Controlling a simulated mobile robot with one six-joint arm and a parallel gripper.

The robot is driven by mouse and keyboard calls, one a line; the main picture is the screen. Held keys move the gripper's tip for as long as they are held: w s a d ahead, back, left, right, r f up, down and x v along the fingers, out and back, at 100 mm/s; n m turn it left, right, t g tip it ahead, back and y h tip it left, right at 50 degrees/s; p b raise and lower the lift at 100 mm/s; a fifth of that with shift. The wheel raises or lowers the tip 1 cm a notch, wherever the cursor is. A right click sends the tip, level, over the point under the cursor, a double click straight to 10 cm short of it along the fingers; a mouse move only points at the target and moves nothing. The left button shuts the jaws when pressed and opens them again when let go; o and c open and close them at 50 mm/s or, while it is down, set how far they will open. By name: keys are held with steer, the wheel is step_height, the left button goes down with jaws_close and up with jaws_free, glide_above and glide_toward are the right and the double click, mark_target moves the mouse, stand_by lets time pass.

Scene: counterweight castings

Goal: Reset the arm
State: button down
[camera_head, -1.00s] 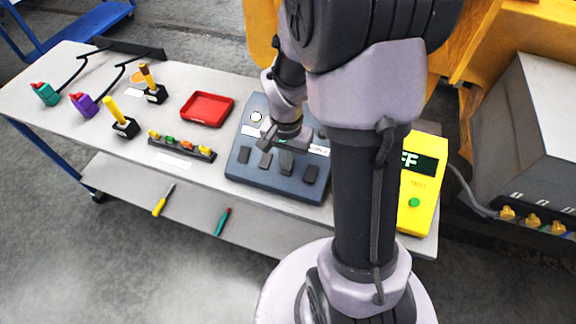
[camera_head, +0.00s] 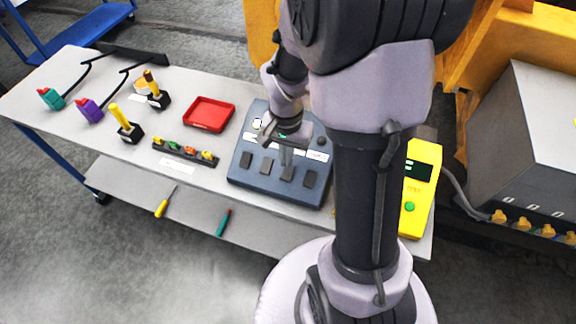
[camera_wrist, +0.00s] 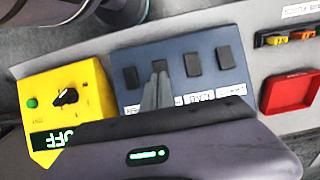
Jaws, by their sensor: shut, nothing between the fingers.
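My gripper (camera_head: 286,158) is shut and empty over the dark blue panel (camera_head: 240,171), which has a row of black rocker switches and white labels. In the wrist view, the closed fingers (camera_wrist: 155,92) reach over the panel (camera_wrist: 178,84) near its second switch from the left. I cannot tell whether they touch it. My arm rises in front of the panel's right side in the head view and hides part of the cart.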

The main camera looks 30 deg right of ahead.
step_height(320, 180, up, 2)
steer(key=shift+p, duration=0.45)
steer(key=shift+a, duration=0.1)
steer(key=s+a+r+n+t+y+b, duration=0.1)
steer(key=s+a+r+n+t+b, duration=0.2)
steer(key=a, duration=0.4)
steer(key=s+a+r+n+t+y+b, duration=0.1)
steer(key=s+a+r+n+t+b, duration=0.1)
steer(key=s+a+r+b, duration=0.3)
steer(key=s+a+n+b, duration=0.1)
steer(key=s+a+b, duration=0.1)
steer(key=s+b, duration=0.1)
steer(key=shift+s+a+t, duration=0.15)
steer(key=shift+a+t, duration=0.05)
steer(key=shift+t, duration=0.2)
